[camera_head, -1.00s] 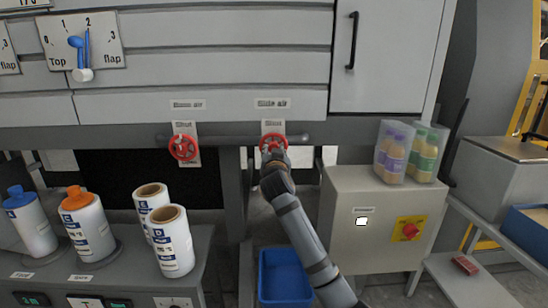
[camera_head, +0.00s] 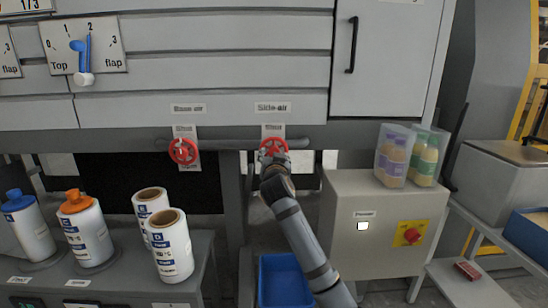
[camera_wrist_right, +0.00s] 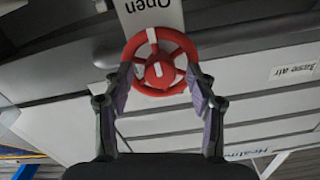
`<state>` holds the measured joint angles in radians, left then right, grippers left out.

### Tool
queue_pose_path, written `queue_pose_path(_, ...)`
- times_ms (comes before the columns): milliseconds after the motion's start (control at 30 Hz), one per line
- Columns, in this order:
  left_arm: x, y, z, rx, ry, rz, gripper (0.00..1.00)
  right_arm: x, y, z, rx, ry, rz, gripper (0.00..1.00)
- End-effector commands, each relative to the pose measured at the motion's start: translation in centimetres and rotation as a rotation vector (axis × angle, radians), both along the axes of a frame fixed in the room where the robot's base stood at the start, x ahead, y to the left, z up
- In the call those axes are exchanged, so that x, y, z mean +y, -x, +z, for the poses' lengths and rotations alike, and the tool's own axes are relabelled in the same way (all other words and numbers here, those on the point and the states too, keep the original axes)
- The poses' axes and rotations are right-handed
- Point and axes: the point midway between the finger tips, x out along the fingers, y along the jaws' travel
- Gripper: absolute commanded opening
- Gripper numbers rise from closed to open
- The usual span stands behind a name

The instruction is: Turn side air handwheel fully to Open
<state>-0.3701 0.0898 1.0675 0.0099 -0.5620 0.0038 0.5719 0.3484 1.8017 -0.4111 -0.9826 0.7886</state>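The red side air handwheel (camera_head: 273,146) sits on the grey rail under its "Side air" label (camera_head: 273,107). In the right wrist view the wheel (camera_wrist_right: 160,60) has a white mark on the rim beside the upside-down "Open" plate (camera_wrist_right: 150,14). My right gripper (camera_head: 271,157) is at the wheel and hides its lower part in the head view. In the wrist view the fingers of my right gripper (camera_wrist_right: 158,80) are spread, one at each side of the wheel, overlapping its rim. Contact cannot be told. My left gripper is not in view.
The red base air handwheel (camera_head: 183,151) is to the left on the same rail. A grey control box (camera_head: 345,240) with clear bottle packs (camera_head: 395,155) stands right of my arm. A blue bin (camera_head: 280,278) is below. Bottles and rolls stand at lower left.

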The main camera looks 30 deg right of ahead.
Motion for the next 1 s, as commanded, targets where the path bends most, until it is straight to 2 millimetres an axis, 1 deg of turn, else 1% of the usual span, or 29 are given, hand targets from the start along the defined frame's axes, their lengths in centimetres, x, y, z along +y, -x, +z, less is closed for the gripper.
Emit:
queue_pose_path(233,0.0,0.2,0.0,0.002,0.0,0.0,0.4,0.1,0.1,0.1,-0.002,0.002,0.0,0.58)
queue_pose_path(333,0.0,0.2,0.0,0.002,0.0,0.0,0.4,0.6,0.9,0.1,-0.002,0.003,0.001,0.58)
queue_pose_path(467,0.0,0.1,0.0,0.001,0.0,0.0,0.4,2.1,3.3,0.1,-0.003,0.002,0.003,0.58)
queue_pose_path(600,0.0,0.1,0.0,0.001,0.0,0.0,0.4,3.9,6.3,0.0,-0.002,-0.001,0.003,0.58)
queue_pose_path(700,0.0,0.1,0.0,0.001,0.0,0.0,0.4,5.0,8.1,0.0,-0.003,-0.002,0.003,0.58)
queue_pose_path(833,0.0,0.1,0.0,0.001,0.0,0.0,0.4,6.0,9.6,0.1,-0.002,0.0,0.001,0.58)
queue_pose_path(1000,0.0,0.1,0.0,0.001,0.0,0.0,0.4,6.3,10.3,0.1,-0.002,0.0,0.001,0.58)
